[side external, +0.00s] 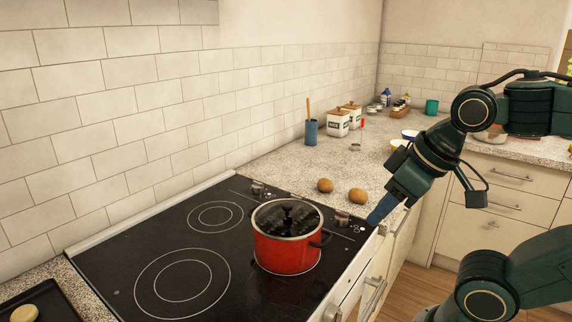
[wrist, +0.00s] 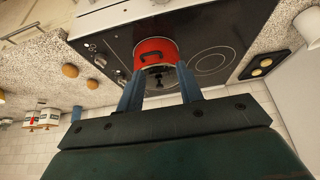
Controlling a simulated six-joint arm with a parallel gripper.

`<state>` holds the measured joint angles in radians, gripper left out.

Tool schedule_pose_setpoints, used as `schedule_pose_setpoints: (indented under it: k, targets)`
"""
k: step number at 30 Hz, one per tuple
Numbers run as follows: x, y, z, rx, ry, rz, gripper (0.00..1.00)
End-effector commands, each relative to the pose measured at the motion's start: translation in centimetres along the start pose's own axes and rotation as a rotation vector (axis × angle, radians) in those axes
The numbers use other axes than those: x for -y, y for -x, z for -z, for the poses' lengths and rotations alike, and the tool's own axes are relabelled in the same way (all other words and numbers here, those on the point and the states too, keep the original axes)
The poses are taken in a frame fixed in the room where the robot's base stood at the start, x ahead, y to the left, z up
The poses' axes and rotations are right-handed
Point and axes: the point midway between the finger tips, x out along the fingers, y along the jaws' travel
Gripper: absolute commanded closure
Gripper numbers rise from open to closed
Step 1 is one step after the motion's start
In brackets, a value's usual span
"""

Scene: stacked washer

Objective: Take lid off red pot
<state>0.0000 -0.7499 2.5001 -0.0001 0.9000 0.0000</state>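The red pot (side external: 285,254) stands on the black stovetop, on the side nearer my arm. Its dark, glass-like lid (side external: 287,217) with a dark knob sits on top inside a pale rim. In the wrist view, the red pot (wrist: 152,46) and its lid (wrist: 160,78) show ahead, beyond and between my fingers. My gripper (side external: 378,216) is to the right of the pot, by the stove's right edge, pointing down and left. In the wrist view my gripper (wrist: 158,90) has two blue fingers spread apart with nothing between them. It is apart from the pot and the lid.
Two brown round items, potato-like (side external: 357,196), lie on the granite counter behind the pot. A blue utensil holder (side external: 311,132) and white canisters (side external: 338,123) stand farther back. The left part of the stovetop (side external: 130,265) is clear. A dark tray (side external: 42,307) lies at lower left.

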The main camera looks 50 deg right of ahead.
Motion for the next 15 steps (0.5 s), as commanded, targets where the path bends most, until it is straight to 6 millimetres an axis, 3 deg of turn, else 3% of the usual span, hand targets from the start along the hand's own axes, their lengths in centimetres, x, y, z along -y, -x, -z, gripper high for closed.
schedule_pose_setpoints:
  k: [1,3,15]
  targets:
    - [0.00,0.00,0.00,0.000,0.000,0.000,0.64]
    - [0.00,0.00,0.00,0.000,0.000,0.000,0.53]
    - [0.06,0.05,0.45,0.004,0.012,0.003,0.53]
